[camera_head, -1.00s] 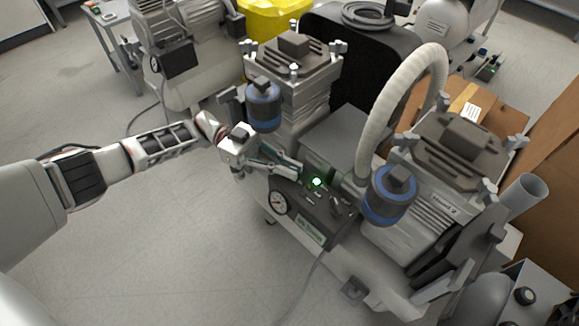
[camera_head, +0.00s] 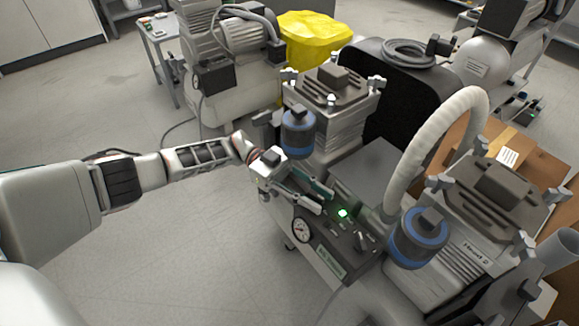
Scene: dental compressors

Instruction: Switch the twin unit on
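The twin unit (camera_head: 365,175) stands in the middle right, with two finned pump heads, blue-banded cylinders and a white hose. Its dark control panel (camera_head: 322,238) faces the front and carries a round gauge (camera_head: 302,230), a lit green light (camera_head: 343,213) and small dark controls (camera_head: 361,241) to the right. My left gripper (camera_head: 326,201) reaches in from the left over the panel's upper left. Its two fingers are apart with nothing visible between them, and their tips are close to the green light. Whether they touch the panel I cannot tell. My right gripper is not in view.
A black case (camera_head: 395,90) with a coiled hose is at the back. A cardboard box (camera_head: 530,155) is at the right. The floor (camera_head: 180,250) at the front left is clear.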

